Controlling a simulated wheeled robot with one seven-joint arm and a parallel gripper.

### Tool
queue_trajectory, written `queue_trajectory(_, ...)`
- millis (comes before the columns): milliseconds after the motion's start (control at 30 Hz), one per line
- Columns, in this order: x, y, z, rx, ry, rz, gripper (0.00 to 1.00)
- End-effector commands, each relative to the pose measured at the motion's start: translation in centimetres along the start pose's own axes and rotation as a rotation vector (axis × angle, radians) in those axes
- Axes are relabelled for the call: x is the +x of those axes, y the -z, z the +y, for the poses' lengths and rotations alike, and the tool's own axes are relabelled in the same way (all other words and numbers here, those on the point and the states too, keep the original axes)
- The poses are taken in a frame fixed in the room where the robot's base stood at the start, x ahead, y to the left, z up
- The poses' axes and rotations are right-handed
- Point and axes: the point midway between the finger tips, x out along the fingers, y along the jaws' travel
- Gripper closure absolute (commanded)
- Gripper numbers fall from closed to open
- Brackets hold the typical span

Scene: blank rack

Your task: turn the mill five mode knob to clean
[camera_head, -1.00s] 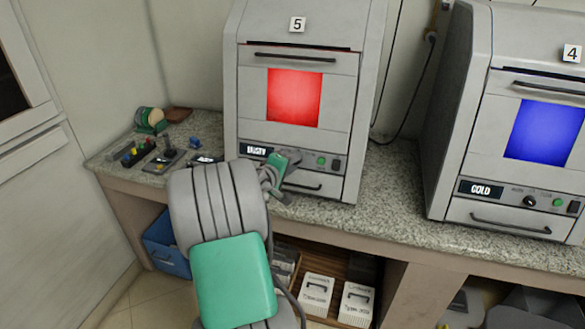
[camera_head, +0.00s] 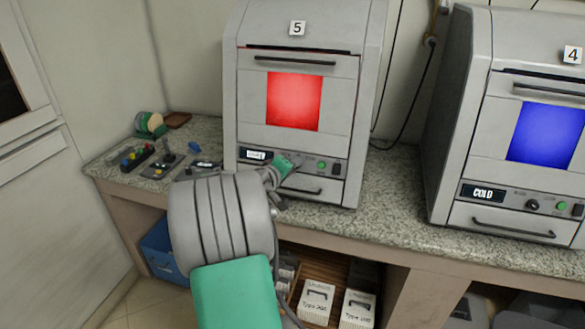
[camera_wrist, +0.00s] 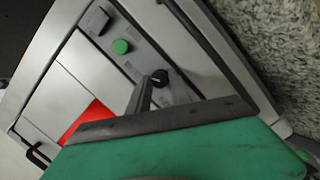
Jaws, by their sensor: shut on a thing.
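Mill five (camera_head: 297,140) is the grey cabinet with the "5" label and a lit red window. Its small display (camera_head: 256,155) sits at the left of the lower panel; I cannot read its text surely. The black mode knob (camera_wrist: 160,76) shows in the wrist view with a pale pointer mark, between my fingertips. My gripper (camera_wrist: 158,86) is shut on it. In the head view my gripper (camera_head: 294,164) is at the panel, left of the green button (camera_head: 321,166), and hides the knob.
Mill four (camera_head: 515,130), with a blue window and a "COLD" display, stands to the right. A black switch (camera_head: 337,168) is right of the green button. A drawer handle (camera_head: 303,191) lies below the panel. Small items (camera_head: 165,160) lie on the counter at left.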

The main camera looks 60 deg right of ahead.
Motion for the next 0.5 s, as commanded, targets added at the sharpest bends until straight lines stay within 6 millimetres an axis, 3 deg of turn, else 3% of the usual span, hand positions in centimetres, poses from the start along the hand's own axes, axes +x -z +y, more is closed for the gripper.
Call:
queue_trajectory(300, 0.00, -0.02, -0.04, -0.001, 0.000, 0.000, 0.54)
queue_trajectory(500, -0.03, 0.02, -0.03, -0.001, 0.000, 0.000, 0.54)
